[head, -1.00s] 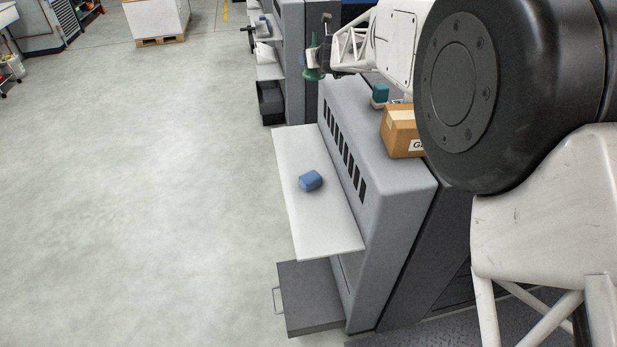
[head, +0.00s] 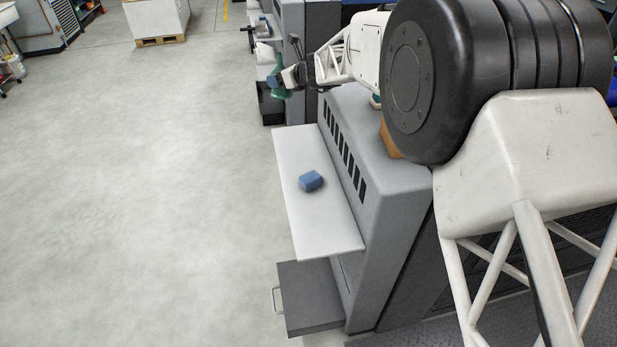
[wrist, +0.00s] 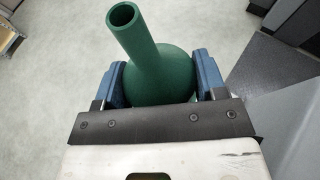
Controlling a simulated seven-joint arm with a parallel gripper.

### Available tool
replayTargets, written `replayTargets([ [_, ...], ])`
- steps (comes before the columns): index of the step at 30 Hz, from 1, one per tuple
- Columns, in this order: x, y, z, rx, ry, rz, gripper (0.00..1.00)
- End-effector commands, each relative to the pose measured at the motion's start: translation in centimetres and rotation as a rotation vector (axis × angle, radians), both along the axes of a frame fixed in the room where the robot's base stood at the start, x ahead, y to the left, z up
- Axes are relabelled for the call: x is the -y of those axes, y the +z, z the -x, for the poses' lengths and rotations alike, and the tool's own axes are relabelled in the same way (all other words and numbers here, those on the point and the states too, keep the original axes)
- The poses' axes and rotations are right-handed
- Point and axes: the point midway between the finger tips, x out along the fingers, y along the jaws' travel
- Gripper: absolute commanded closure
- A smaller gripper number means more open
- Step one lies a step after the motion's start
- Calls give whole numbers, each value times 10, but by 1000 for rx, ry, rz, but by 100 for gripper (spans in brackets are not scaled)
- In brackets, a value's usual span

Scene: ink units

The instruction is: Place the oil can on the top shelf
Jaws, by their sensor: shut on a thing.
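The green oil can (wrist: 161,72) is between the two blue fingers of my gripper (wrist: 162,76), which is shut on its rounded body. Its open spout points up and to the left in the wrist view. In the head view the oil can (head: 282,94) is small and partly covered by my gripper (head: 277,82), off the far left side of the near grey unit. That unit has a white shelf (head: 315,228) on its left side, well below the can, and a dark grey lower shelf (head: 312,305) beneath it.
A blue block (head: 311,181) sits mid-way on the white shelf, with bare room on both sides. A cardboard box (head: 389,140) on the unit's top is mostly hidden by my arm. Another grey unit (head: 321,18) stands behind. Open floor (head: 150,190) lies left.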

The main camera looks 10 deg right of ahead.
Motion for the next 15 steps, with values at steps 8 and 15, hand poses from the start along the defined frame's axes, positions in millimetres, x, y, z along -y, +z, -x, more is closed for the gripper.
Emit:
replayTargets([
  [8, -23, -13, 2, -2, 223, -2, 71],
  [15, -38, -24, 7, -1, 405, -2, 71],
])
